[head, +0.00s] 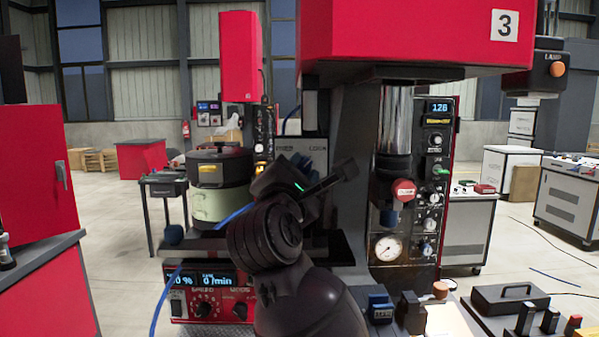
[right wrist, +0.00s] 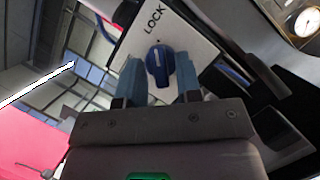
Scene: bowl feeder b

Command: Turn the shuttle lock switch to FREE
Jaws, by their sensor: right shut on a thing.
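The shuttle lock switch is a round blue knob (right wrist: 160,66) on a light grey plate (right wrist: 188,38) in the right wrist view. The word LOCK is printed on the plate above it, and the white mark on the knob points towards that word. FREE is not visible in this view. My right gripper (right wrist: 159,78) is shut on the knob, with one blue-grey finger on each side. In the head view my right gripper (head: 308,170) is in front of the plate (head: 299,143) and hides the knob. My left gripper is not in view.
The red press head (head: 415,35) overhangs to the right, with its steel column (head: 396,115) and gauge panel (head: 415,235) below. A bowl feeder (head: 220,185) stands left of my arm, above a red control box (head: 208,300). A blue cable passes by my wrist.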

